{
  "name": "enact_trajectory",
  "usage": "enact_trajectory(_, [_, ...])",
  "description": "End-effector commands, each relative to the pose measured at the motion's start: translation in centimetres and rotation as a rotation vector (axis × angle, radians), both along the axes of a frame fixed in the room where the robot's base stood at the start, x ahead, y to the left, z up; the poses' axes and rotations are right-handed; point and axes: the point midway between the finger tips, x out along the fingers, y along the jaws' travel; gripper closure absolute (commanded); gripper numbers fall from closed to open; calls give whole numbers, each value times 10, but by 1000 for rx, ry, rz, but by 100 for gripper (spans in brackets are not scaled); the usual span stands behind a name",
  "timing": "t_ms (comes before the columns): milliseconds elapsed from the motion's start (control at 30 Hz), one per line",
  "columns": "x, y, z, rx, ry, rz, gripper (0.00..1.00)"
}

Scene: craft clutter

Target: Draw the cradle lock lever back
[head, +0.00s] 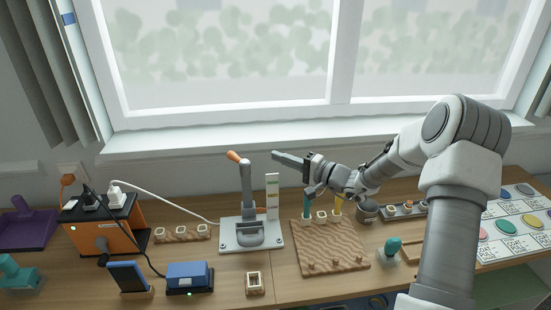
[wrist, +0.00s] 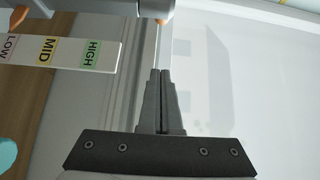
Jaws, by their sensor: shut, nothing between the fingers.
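The grey lever (head: 246,186) with an orange grip (head: 236,157) stands upright on a pale base plate (head: 228,240) on the table. A white card marked HIGH, MID and LOW (head: 272,186) stands at its right; it also shows in the wrist view (wrist: 62,50). My gripper (head: 275,154) is shut and empty. It points left, level with the lever's top and apart from it to the right. In the wrist view my shut fingers (wrist: 161,72) lie below a grey part with an orange bit (wrist: 164,20) at the top edge, probably the lever.
A wooden board (head: 330,250) with upright tools lies right of the base plate. An orange power box (head: 100,235) with cables and a blue box (head: 188,276) stand to the left. A small wooden block (head: 254,283) lies in front. The window sill (head: 190,142) runs behind.

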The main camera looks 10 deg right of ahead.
Motion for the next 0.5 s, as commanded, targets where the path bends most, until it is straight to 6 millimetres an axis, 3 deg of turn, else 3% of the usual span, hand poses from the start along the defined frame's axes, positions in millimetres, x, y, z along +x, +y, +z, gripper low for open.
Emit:
enact_trajectory(333, [48, 58, 0, 1, 0, 3, 100])
enact_trajectory(500, [34, 78, -1, 1, 3, 2, 100])
